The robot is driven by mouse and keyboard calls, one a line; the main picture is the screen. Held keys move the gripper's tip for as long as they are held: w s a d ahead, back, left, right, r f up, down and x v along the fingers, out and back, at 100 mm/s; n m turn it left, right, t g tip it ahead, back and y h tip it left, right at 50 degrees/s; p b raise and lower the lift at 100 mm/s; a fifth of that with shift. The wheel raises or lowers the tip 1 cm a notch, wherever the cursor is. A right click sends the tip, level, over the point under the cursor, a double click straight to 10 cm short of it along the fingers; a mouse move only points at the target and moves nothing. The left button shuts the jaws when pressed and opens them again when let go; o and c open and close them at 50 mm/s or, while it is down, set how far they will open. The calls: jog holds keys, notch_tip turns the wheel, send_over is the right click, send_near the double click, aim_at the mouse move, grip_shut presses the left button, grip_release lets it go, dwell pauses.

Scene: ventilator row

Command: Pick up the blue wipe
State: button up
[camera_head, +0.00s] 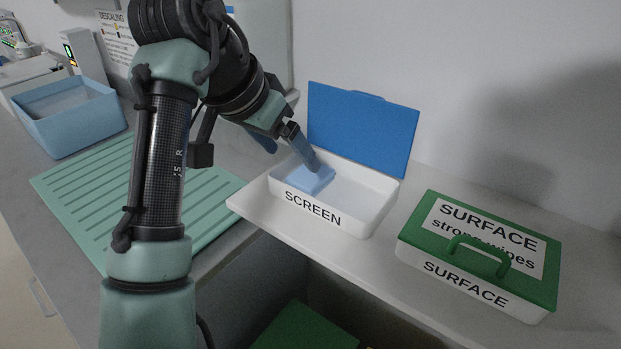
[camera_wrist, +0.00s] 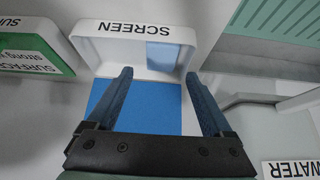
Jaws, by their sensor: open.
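The light blue wipe (camera_head: 309,180) lies flat in the left end of the open white box labelled SCREEN (camera_head: 350,212). In the wrist view the wipe (camera_wrist: 163,56) shows beyond the fingertips, towards the right end of the box (camera_wrist: 110,38). My gripper (camera_head: 294,160) reaches down over the box's left end, its blue fingers spread and empty. One fingertip overlaps the wipe in the head view; I cannot tell whether it touches. In the wrist view my gripper (camera_wrist: 158,73) has a wide gap between its fingers.
The box's blue lid (camera_head: 362,128) stands open at its back. A closed green-lidded SURFACE box (camera_head: 420,262) is to the right. A ribbed green mat (camera_head: 75,190) and a blue bin (camera_head: 65,130) are to the left. A wall stands behind.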

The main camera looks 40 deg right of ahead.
aim_at(307, 176)
jog(key=x, duration=0.8)
jog(key=shift+w+d+f, duration=0.15)
jog(key=shift+w+d, duration=0.05)
jog(key=shift+d, duration=0.15)
jog(key=c, duration=1.1)
notch_tip(307, 176, up, 10)
jog(key=shift+p, duration=0.3)
jog(key=o, duration=0.7)
jog(key=shift+c, duration=0.2)
jog(key=c, duration=0.5)
jog(key=shift+c, duration=0.2)
